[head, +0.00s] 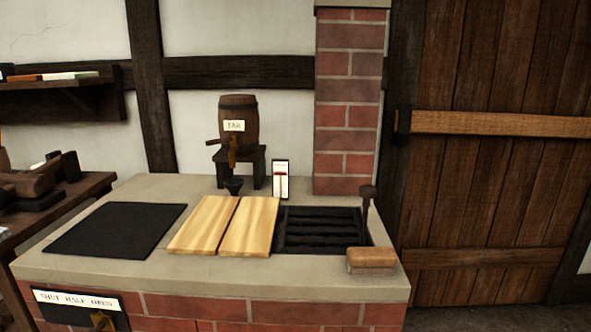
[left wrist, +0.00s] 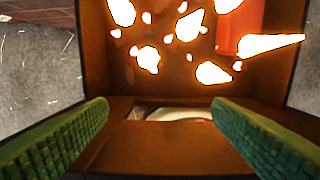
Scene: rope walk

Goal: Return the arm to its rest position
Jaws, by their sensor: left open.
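My left gripper (left wrist: 160,108) shows only in the left wrist view. Its two green ribbed fingers are wide apart, with nothing held between them. Beyond the fingertips is an orange-brown box-like opening (left wrist: 170,75) with bright glowing flame-like shapes (left wrist: 210,72) inside. A pale curved thing shows partly through a slot (left wrist: 172,113) between the fingertips; I cannot tell what it is. Neither arm shows in the head view, and my right gripper is in no view.
A brick-sided stone counter (head: 110,265) holds a black mat (head: 115,230), two wooden boards (head: 225,225), a dark grate (head: 320,228) and a brown block (head: 371,258). A tar barrel (head: 238,108) stands behind. A brick pillar (head: 348,100) rises at the back. A sign (head: 75,301) hangs in front.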

